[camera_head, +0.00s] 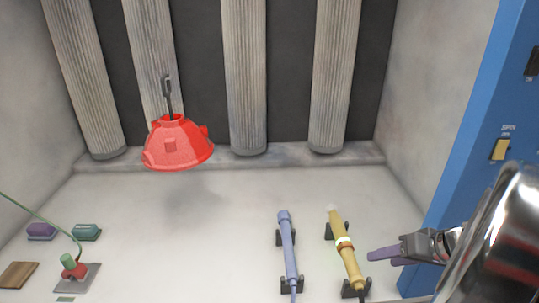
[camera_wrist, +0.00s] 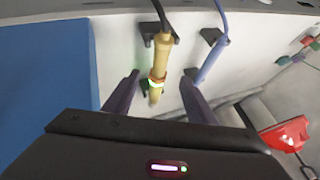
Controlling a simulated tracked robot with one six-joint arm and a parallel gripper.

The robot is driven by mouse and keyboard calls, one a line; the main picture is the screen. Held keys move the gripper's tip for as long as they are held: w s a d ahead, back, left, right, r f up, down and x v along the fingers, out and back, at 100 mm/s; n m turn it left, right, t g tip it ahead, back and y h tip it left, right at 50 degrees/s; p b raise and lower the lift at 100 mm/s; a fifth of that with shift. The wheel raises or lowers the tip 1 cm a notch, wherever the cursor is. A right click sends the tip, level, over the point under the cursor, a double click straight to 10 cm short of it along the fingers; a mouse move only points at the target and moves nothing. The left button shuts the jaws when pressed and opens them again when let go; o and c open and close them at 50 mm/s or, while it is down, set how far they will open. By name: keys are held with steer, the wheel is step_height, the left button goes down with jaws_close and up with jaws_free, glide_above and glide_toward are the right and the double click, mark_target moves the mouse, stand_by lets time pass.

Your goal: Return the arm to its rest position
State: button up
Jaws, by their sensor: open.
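My gripper (camera_head: 384,254) is at the lower right in the head view, beside the yellow tool and apart from the red hood. In the wrist view my gripper (camera_wrist: 158,92) has its two purple fingers spread, with nothing held between them. The yellow tool (camera_head: 346,250), with a white and red band, rests on dark holders; in the wrist view the yellow tool (camera_wrist: 160,62) appears beyond and between the fingers. My shiny arm link shows at the right edge of the head view.
A red hood (camera_head: 178,146) hangs at the upper left. A blue-violet tool (camera_head: 288,245) lies on holders left of the yellow one. A blue panel (camera_head: 480,150) with switches stands at right. A green and red device (camera_head: 72,268) and small blocks sit at lower left. The middle floor is clear.

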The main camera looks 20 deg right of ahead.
steer(key=s+a+r+n+h, duration=0.1)
steer(key=a+r, duration=0.3)
steer(key=a, duration=1)
steer(key=s+a+r+n+g+h, duration=0.1)
steer(key=a+r+n, duration=0.2)
steer(key=a, duration=1.2)
steer(key=shift+r+n, duration=0.3)
steer(key=shift+r, duration=0.8)
steer(key=shift+c, duration=0.4)
